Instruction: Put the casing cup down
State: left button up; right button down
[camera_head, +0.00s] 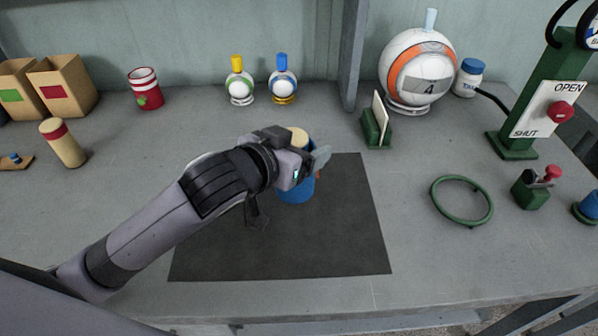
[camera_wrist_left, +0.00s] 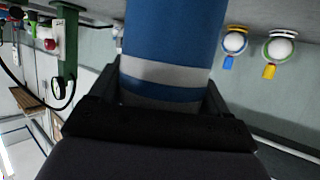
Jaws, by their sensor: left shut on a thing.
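The casing cup (camera_head: 296,191) is blue and shows below my left gripper (camera_head: 312,163), over the dark mat (camera_head: 340,245). My left gripper is shut on it, and the arm covers much of its side. A cream round top (camera_head: 298,136) shows just above the gripper; I cannot tell whether it belongs to the cup or sits in it. In the left wrist view the cup (camera_wrist_left: 172,35) is a large blue cylinder with a pale grey band, between the two dark fingers. Whether its base touches the mat is unclear. My right gripper is not in view.
A green ring (camera_head: 462,201) and a small green block with a red knob (camera_head: 532,190) lie to the right. A green card stand (camera_head: 377,128) and an orange-banded ball (camera_head: 418,70) stand behind. The front of the mat is clear.

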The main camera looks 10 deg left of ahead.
aim_at(300, 194)
pick_arm(q)
notch_tip(300, 194, down, 4)
jog(key=shift+f+b, duration=0.1)
jog(key=shift+b, duration=0.3)
jog(key=shift+f, duration=0.5)
jog(key=shift+f, duration=0.2)
jog(key=o, duration=1)
jog(key=shift+o, duration=0.2)
jog(key=shift+r, duration=0.1)
